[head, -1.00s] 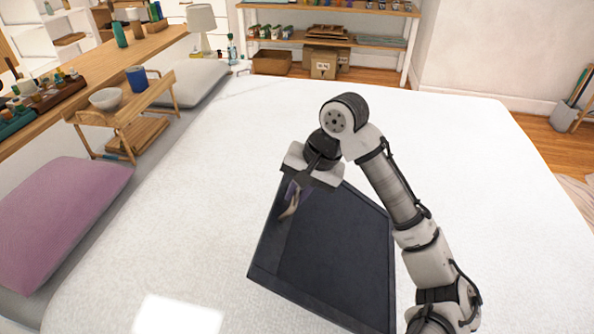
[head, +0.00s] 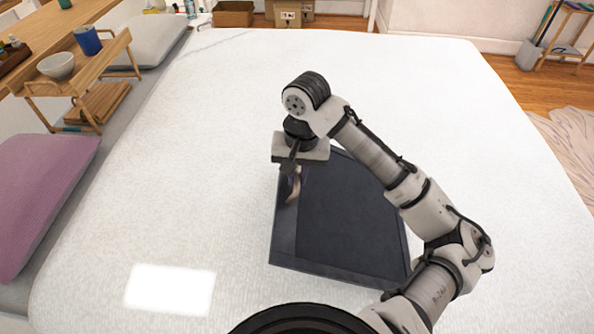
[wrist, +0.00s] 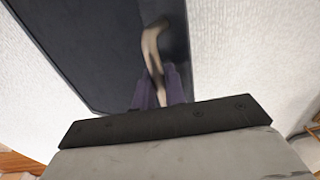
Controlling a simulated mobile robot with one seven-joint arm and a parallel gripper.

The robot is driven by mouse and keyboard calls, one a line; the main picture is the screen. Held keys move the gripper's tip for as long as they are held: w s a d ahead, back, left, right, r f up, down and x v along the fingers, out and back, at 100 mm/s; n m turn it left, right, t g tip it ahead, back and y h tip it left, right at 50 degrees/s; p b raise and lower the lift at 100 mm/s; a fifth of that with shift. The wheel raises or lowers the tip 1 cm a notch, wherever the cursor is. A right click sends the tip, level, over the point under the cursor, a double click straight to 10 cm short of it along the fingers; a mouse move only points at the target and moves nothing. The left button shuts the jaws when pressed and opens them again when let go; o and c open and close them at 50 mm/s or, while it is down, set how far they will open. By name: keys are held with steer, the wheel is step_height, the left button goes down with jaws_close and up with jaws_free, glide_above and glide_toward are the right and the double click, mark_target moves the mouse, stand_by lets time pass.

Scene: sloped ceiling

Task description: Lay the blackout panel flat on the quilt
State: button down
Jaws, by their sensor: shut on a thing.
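The blackout panel (head: 350,220) is a dark, flat rectangle with a glossier border strip. In the head view it is over the middle of the white quilt (head: 220,110), below my gripper. My gripper (head: 291,185) is shut on a pale, curved handle at the panel's left border. The wrist view also shows the panel (wrist: 85,45), with the handle between my fingers (wrist: 158,90). I cannot tell whether the panel's underside touches the quilt. My arm hides part of the panel's right side.
A mauve pillow (head: 45,195) lies at the left edge. A wooden tray table (head: 105,65) with a bowl (head: 56,66) and a blue mug (head: 88,40) stands at the upper left. The quilt is clear around the panel. Wooden floor (head: 545,95) lies beyond the right edge.

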steer(key=shift+r+h+p, duration=0.4)
steer(key=shift+h+p, duration=0.6)
steer(key=shift+p, duration=0.2)
steer(key=h+p, duration=0.3)
steer(key=p, duration=0.1)
steer(key=shift+p, duration=0.4)
step_height(320, 180, down, 12)
steer(key=b, duration=0.7)
steer(key=shift+f+b, duration=0.5)
steer(key=shift+f, duration=1)
steer(key=shift+f, duration=0.4)
steer(key=c, duration=1.4)
jaws_free()
steer(key=shift+a, duration=0.1)
